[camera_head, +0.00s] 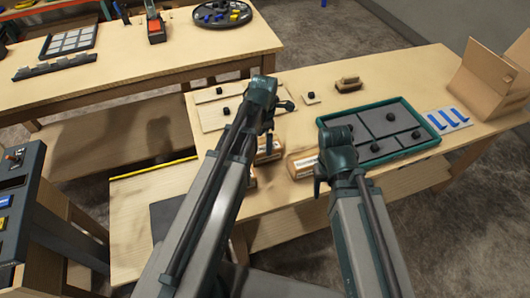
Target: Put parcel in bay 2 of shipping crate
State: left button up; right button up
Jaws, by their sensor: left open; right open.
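A brown parcel (302,165) with a pale label lies on the right-hand wooden table near its front edge. A second similar labelled brown block (268,150) lies to its left, partly hidden by my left arm. A green-rimmed, shallow crate-like tray (428,121) with divided sections and black knobs is at the right; my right arm hides its left end. I cannot tell which section is bay 2. My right gripper (320,182) is open, close to the parcel's right end; contact is unclear.
An open cardboard box (490,88) stands at the table's right end, beside a white plate with blue pieces (448,118). A small brown block (348,84) and wooden boards with black knobs (212,112) lie behind. Another table (120,62) stands at the back left.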

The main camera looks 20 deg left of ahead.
pick_arm(q)
notch_tip(320, 180, down, 5)
jog(key=b, duration=0.4)
jog(key=shift+d+r, duration=0.15)
jog(key=shift+r, duration=0.15)
grip_shut()
notch_tip(320, 180, up, 10)
jog(key=p, duration=1)
